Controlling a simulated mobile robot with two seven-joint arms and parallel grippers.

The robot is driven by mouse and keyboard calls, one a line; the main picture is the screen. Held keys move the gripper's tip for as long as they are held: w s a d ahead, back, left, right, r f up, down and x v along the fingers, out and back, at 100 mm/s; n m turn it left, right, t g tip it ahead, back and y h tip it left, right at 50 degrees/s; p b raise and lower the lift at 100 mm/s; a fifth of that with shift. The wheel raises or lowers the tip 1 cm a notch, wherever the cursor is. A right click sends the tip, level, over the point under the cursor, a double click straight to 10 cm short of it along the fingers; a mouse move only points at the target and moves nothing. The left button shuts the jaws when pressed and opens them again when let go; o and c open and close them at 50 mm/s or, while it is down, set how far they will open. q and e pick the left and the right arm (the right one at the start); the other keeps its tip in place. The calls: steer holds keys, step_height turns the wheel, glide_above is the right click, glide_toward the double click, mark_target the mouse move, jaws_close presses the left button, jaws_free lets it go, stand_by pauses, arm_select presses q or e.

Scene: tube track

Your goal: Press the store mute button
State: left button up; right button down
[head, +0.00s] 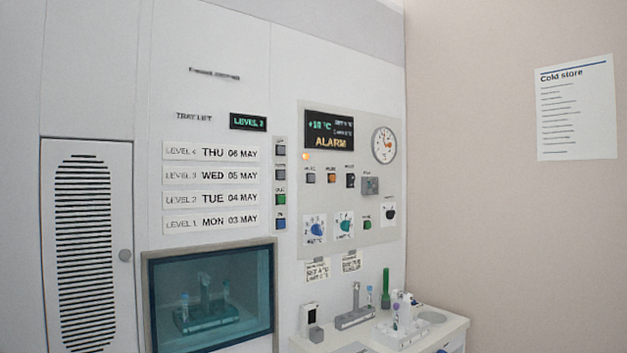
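The cold store control panel (348,240) is on the white wall unit, right of centre. Its display (335,128) reads ALARM in amber, with a temperature that looks like +10 °C in green. A small amber lamp (305,156) glows under the display. Below it is a row with a grey button (310,178), an orange button (332,178) and a dark switch or button (350,180). Their labels are too small to read, so I cannot tell which one is the mute button. Neither of my grippers is in view.
A round gauge (384,145), a grey box-like control (370,186) and blue and teal knobs share the panel. Lift buttons (280,183) stand left. A glazed hatch (210,295) is below left. A counter (440,328) with tube racks juts out below the panel.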

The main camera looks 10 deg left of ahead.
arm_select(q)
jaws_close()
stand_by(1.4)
